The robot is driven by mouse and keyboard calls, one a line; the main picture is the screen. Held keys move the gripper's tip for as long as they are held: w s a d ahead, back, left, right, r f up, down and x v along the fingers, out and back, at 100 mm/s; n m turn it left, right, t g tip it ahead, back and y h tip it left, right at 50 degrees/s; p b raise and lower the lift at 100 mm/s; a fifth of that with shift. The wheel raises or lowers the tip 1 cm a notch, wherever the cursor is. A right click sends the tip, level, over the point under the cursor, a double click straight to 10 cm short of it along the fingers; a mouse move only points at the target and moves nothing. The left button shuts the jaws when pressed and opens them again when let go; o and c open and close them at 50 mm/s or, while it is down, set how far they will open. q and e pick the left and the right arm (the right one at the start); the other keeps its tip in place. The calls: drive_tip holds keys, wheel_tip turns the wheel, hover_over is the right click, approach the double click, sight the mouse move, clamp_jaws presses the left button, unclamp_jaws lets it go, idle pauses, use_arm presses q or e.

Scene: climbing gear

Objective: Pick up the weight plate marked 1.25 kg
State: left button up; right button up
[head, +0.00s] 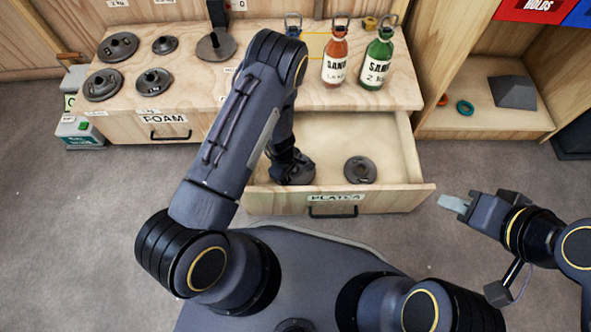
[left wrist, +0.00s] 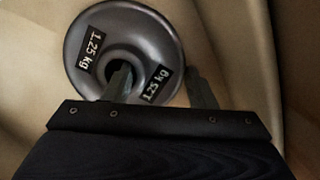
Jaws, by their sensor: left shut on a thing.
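A dark grey weight plate marked 1.25 kg (left wrist: 115,28) is in the left wrist view, inside the drawer. My left gripper (left wrist: 160,85) is shut on its rim, with one finger at the centre hole and the other outside the edge. In the head view the left gripper (head: 290,172) reaches down into the left part of the open drawer (head: 322,193), and the arm hides much of this plate. Another dark plate (head: 360,170) lies in the drawer to the right; its marking is unreadable. My right gripper (head: 455,204) is outside the drawer, at the right; its finger gap is not clear.
Several plates, including one at the left (head: 118,46), sit on the bench top (head: 200,96). A red sand bottle (head: 336,62) and a green sand bottle (head: 377,64) stand above the drawer. A shelf (head: 480,118) is at the right. The floor is clear around the drawer.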

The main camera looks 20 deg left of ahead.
use_arm(q)
clamp_jaws()
